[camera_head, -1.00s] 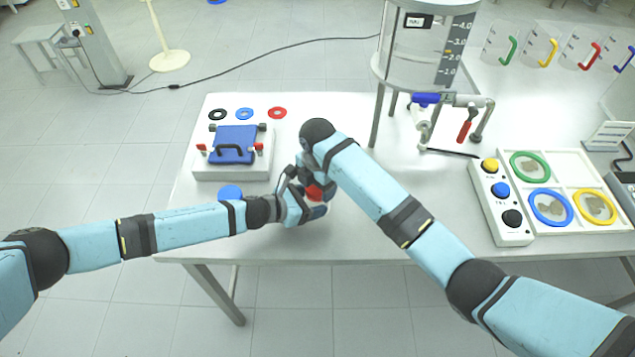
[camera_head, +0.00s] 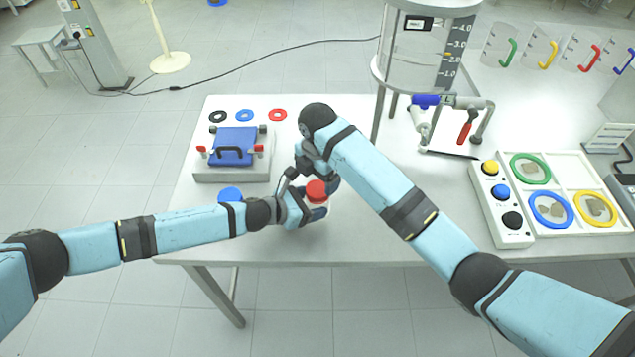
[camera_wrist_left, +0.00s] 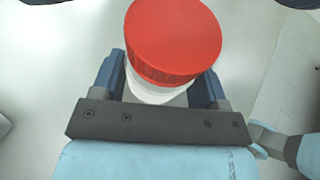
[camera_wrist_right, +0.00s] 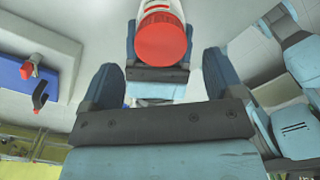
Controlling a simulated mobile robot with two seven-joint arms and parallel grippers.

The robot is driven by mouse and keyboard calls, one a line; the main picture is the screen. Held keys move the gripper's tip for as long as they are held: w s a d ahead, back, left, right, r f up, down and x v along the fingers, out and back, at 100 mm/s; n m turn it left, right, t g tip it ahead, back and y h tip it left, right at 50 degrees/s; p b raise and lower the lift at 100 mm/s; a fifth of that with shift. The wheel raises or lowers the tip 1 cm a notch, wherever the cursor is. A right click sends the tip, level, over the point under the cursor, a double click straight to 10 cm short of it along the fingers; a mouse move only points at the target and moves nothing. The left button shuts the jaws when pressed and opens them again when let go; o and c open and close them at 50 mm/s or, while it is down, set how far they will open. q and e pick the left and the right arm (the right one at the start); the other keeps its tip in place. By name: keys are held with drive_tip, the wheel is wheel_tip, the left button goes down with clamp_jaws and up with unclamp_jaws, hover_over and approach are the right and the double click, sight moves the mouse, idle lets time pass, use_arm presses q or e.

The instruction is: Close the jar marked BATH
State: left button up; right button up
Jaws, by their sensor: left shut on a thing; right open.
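A jar with a red ribbed lid (camera_head: 316,190) is upright near the table's front edge. The red lid sits on top of its pale body (camera_wrist_left: 155,92) in the left wrist view. I cannot read any BATH marking, nor tell how tight the lid is. My left gripper (camera_head: 310,210) is shut on the jar's body, below the lid. My right gripper (camera_head: 318,175) is open and empty, just behind and above the lid. In the right wrist view, the red lid (camera_wrist_right: 161,42) is beyond the open fingers, apart from them.
A blue round lid (camera_head: 230,194) is left of the jar, partly behind my left arm. A blue-topped fixture (camera_head: 233,146) stands behind it, with black, blue and red rings farther back. A button box (camera_head: 500,203) and ring tray (camera_head: 569,165) are right. Bare table lies between.

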drive_tip(key=shift+r, duration=0.2)
drive_tip(key=shift+o, duration=1.3)
drive_tip(key=shift+r, duration=0.1)
wheel_tip(320, 180, up, 12)
use_arm(q)
drive_tip(key=o, duration=1.8)
